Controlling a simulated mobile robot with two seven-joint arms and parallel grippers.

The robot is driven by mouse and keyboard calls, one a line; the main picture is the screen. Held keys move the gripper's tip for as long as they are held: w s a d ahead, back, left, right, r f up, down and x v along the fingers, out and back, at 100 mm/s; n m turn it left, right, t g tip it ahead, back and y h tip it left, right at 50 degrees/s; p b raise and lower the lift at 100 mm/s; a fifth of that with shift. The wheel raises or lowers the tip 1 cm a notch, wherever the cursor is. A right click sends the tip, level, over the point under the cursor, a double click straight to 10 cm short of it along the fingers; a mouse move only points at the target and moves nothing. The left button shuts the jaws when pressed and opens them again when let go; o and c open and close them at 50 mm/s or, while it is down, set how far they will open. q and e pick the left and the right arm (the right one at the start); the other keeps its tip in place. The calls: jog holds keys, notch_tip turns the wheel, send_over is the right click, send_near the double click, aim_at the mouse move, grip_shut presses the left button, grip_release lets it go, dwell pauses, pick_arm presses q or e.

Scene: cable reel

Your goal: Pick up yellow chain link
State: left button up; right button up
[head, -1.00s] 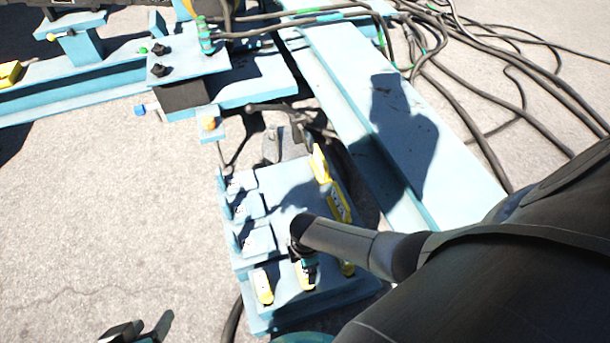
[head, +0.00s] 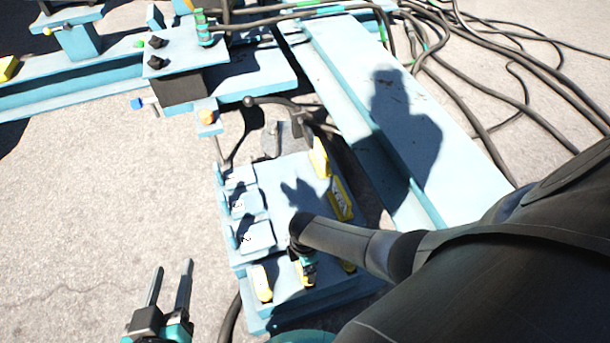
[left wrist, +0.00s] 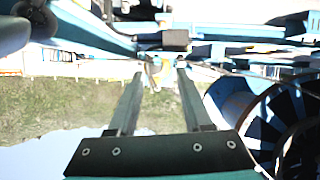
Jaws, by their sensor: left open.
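Several yellow pieces sit on the light-blue stepped block in the head view: an upper yellow piece (head: 319,158), a right-edge yellow piece (head: 341,199) and a front yellow piece (head: 260,283). I cannot tell which, if any, is the yellow chain link. My left gripper (head: 171,267) is open and empty, pointing up the picture, left of the block and apart from it. In the left wrist view its two fingers (left wrist: 160,73) are spread, with a small, washed-out pale yellowish shape beyond the tips.
The blue block (head: 290,318) stands beside a long blue beam (head: 400,130). Black cables (head: 470,110) run over the ground at the upper right. A dark arm link covers the lower right. Bare ground (head: 100,200) lies open at left. A reel (left wrist: 265,115) shows in the wrist view.

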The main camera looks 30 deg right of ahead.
pick_arm(q)
jog(key=shift+s+d+r+t+h+b, duration=0.1)
jog(key=shift+d+r+t+h+b, duration=0.25)
jog(key=shift+d+r+t, duration=0.4)
pick_arm(e)
jog(key=shift+f, duration=0.65)
pick_arm(q)
jog(key=shift+a+f, duration=0.1)
jog(key=shift+f, duration=0.1)
pick_arm(e)
jog(key=c, duration=1.4)
pick_arm(q)
jog(key=shift+a+f, duration=0.1)
pick_arm(e)
jog(key=shift+r, duration=0.2)
